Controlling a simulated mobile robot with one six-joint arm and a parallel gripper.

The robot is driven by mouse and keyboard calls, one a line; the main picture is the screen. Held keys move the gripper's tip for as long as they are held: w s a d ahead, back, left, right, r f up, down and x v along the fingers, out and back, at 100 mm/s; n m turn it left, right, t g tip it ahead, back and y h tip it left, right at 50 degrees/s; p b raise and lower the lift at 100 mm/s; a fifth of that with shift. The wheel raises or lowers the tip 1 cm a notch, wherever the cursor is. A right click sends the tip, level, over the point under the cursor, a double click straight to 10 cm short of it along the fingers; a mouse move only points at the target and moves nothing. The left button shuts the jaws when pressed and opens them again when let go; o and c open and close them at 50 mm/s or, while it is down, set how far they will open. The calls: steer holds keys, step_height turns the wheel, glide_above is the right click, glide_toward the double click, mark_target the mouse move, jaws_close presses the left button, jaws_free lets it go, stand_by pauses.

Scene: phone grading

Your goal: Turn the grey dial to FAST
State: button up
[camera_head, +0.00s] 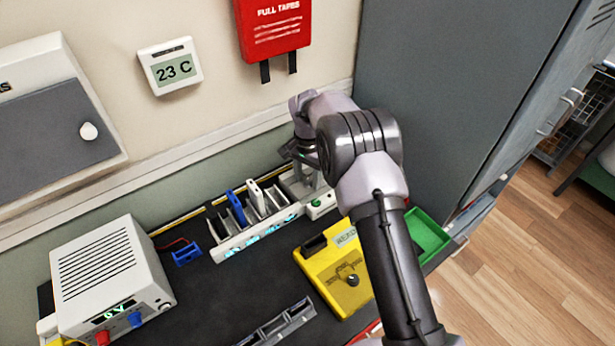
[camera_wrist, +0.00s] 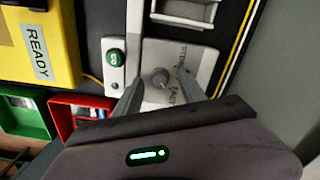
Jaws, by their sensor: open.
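I cannot read where the dial points. My gripper (camera_wrist: 159,73) is open, with one finger on each side of the dial. I cannot tell whether the fingers touch it. In the head view my arm reaches to the back of the bench, and the dial is hidden there.
A green button (camera_wrist: 114,57) sits on a white box beside the dial plate; it also shows in the head view (camera_head: 316,203). A charging rack (camera_head: 232,243) with upright phones, a yellow READY box (camera_head: 318,276) and a green tray (camera_head: 428,238) stand nearby. A red tray (camera_wrist: 64,110) is close by.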

step_height(320, 180, up, 17)
steer(key=p, duration=0.5)
steer(key=shift+r, duration=0.2)
step_height(320, 180, up, 8)
steer(key=r+t+b, duration=0.1)
steer(key=b, duration=0.1)
glide_above(308, 180)
steer(key=s+d, duration=0.3)
steer(key=s, duration=0.2)
steer(key=s+d+r+n+t+y+b, duration=0.1)
steer(key=s+d+r, duration=0.15)
steer(key=s, duration=0.35)
steer(key=s+d+r+t+b, duration=0.1)
steer(key=s+r, duration=0.2)
steer(key=s, duration=0.2)
steer(key=s+d+f+t+b, duration=0.1)
steer(key=s+f, duration=0.1)
steer(key=s, duration=0.8)
steer(key=s+d+f+n+t+y+b, duration=0.1)
steer(key=s+f, duration=0.2)
steer(key=s, duration=0.7)
steer(key=shift+s+t+b, duration=0.3)
steer(key=shift+t, duration=0.1)
steer(key=shift+d, duration=0.1)
